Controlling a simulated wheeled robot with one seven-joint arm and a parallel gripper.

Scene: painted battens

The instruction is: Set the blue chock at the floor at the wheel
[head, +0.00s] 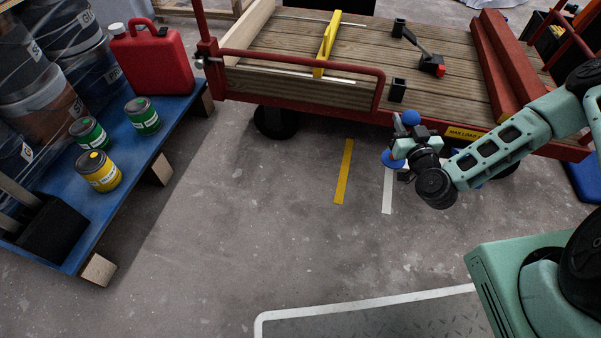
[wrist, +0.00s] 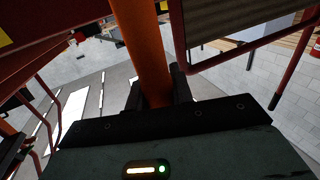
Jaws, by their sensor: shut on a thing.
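My gripper (head: 401,147) is above the floor at the front edge of the flatbed trolley, over the far end of a white floor stripe. Blue parts of what looks like the blue chock (head: 392,158) show above and below the gripper; the middle is hidden. In the wrist view an orange bar (wrist: 148,50) stands between the closed fingers (wrist: 155,95); it appears to be the chock's stem, though the join is out of view. A black trolley wheel (head: 276,122) stands on the floor at left. Another wheel at right is mostly hidden behind my arm.
The trolley (head: 330,98) has a red rail and carries a yellow bracket (head: 327,45) and red beams (head: 505,65). A yellow stripe (head: 344,172) marks the floor. A blue pallet (head: 135,170) at left holds cans and a red jerrycan (head: 153,58). The middle floor is clear.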

